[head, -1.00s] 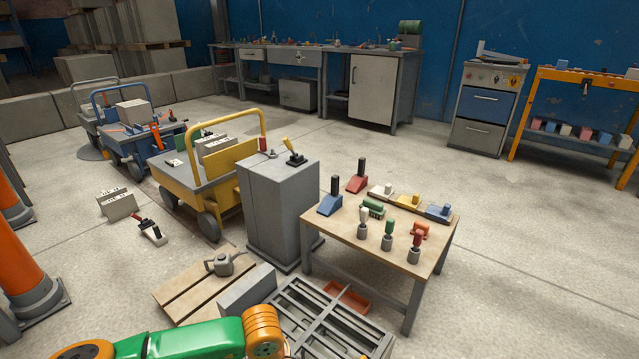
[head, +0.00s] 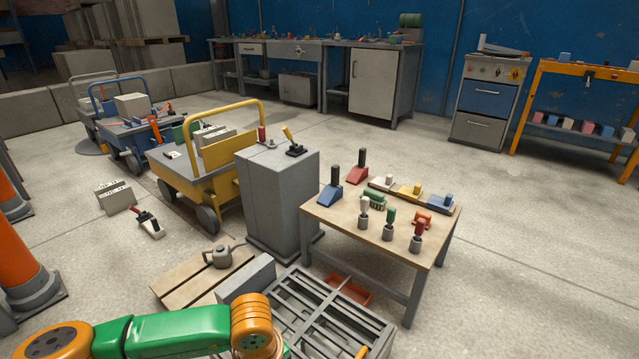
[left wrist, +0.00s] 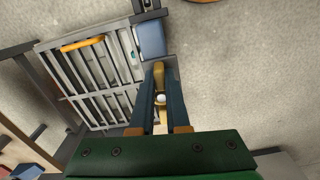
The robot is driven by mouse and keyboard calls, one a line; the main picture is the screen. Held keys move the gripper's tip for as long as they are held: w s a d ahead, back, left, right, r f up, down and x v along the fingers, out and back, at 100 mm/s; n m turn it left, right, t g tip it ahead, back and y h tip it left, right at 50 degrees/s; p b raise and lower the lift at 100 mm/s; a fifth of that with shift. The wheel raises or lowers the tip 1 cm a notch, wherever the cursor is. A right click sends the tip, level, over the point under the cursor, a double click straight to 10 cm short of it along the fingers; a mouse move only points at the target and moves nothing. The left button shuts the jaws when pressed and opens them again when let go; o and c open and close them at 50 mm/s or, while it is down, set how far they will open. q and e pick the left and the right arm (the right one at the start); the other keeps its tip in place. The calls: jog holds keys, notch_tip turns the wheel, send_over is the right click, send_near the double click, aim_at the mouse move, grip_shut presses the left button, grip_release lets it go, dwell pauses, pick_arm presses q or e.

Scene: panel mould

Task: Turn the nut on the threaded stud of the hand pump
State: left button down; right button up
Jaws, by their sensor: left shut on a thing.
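My left gripper (left wrist: 161,100) shows in the left wrist view, its two dark fingers closed around a yellow piece. The yellow piece (left wrist: 159,74) lies between the fingertips and may be the nut; its outline is partly hidden by the fingers. A small white round end (left wrist: 161,98) shows between the fingers; I cannot tell whether it is the stud. A blue block (left wrist: 151,40) sits just beyond the fingertips, and I cannot tell if it belongs to the hand pump. In the head view only my green and orange left arm shows. My right gripper is in neither view.
The slatted grey panel mould (head: 328,318) lies on the floor side, also in the left wrist view (left wrist: 72,70), with an orange bar (left wrist: 82,43) across it. A grey cabinet (head: 282,205) and a wooden table with tools (head: 322,213) stand beyond. Open floor lies right.

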pick_arm(q)
jog(key=shift+a+m, duration=0.1)
jog(key=shift+m, duration=0.4)
jog(key=shift+r, duration=0.1)
jog(key=c, duration=0.8)
grip_release()
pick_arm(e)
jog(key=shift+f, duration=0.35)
pick_arm(q)
notch_tip(320, 180, up, 7)
jog(key=shift+s+r+p, duration=0.1)
jog(key=shift+p, duration=0.9)
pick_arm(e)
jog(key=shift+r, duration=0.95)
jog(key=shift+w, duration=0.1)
